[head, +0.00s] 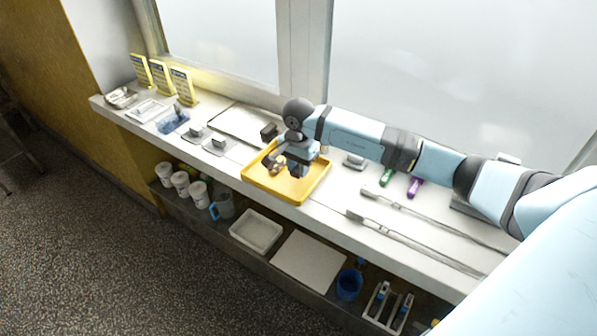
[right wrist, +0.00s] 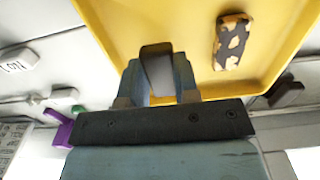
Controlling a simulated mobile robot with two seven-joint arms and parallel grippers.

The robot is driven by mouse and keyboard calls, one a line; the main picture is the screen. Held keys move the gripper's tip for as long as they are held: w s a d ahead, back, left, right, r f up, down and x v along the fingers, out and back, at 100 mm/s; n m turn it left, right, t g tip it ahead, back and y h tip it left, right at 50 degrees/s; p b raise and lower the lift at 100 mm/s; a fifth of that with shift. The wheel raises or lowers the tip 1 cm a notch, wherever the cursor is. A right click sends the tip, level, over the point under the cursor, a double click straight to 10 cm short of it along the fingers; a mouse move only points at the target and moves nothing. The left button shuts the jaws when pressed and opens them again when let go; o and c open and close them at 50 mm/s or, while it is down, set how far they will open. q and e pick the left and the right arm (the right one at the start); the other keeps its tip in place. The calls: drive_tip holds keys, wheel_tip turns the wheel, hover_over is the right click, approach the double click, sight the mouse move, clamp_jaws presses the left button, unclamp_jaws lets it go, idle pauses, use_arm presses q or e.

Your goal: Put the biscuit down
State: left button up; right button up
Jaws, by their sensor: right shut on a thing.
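My right gripper (head: 297,172) is low over the yellow tray (head: 312,180) on the white counter. In the right wrist view its fingers (right wrist: 160,88) are shut on a dark, plain slab (right wrist: 158,68), which I take to be the biscuit, seen nearly end-on. I cannot tell whether it touches the tray floor. Another biscuit, brown with pale patches (right wrist: 232,42), lies on the tray to the right in that view; brown pieces (head: 276,164) also show on the tray in the head view. My left gripper is not in view.
Grey-handled blocks (head: 218,143) and a flat tray stand left of the yellow tray. Green (head: 386,177) and purple (head: 414,187) handled things and long tools (head: 400,240) lie to the right. A shelf below holds cups, a white tub (head: 256,231) and a blue cup (head: 349,284).

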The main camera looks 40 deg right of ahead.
drive_tip(key=shift+f, duration=1.15)
drive_tip(key=shift+f, duration=0.2)
drive_tip(key=o, duration=0.7)
drive_tip(key=shift+o, duration=0.2)
drive_tip(key=shift+r, duration=0.15)
